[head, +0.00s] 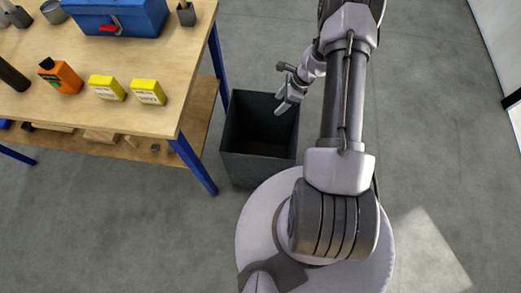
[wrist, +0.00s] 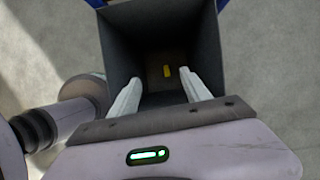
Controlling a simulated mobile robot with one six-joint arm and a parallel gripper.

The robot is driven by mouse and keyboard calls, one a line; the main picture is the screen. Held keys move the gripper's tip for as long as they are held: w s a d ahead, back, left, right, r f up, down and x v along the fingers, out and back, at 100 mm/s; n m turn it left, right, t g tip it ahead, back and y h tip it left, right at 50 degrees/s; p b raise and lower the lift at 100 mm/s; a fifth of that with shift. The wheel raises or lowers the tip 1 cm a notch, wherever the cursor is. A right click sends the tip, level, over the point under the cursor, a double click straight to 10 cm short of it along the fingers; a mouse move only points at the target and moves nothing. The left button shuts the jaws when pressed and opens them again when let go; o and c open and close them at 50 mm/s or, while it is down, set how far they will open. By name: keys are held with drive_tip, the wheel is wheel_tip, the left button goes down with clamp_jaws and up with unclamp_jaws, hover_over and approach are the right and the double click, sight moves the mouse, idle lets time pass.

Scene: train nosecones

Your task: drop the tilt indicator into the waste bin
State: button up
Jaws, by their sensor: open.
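The waste bin (head: 258,167) is a dark grey, open-topped square box standing on the floor beside the table. In the wrist view the bin (wrist: 205,35) opens straight ahead of my gripper, and a small yellow thing (wrist: 167,71) lies deep inside it, likely the tilt indicator. My gripper (head: 284,104) is over the bin's opening at its right side. In the wrist view my gripper's two pale fingers (wrist: 156,88) are spread apart with nothing between them.
A wooden table (head: 130,60) with blue legs stands left of the bin. On it are two yellow boxes (head: 107,88) (head: 148,92), an orange bottle (head: 62,77) and a blue toolbox (head: 110,16). A lower shelf (head: 195,120) holds small items. The grey floor behind the bin is clear.

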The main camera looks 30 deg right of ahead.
drive_tip(key=p+v, duration=0.1)
drive_tip(key=v, duration=0.4)
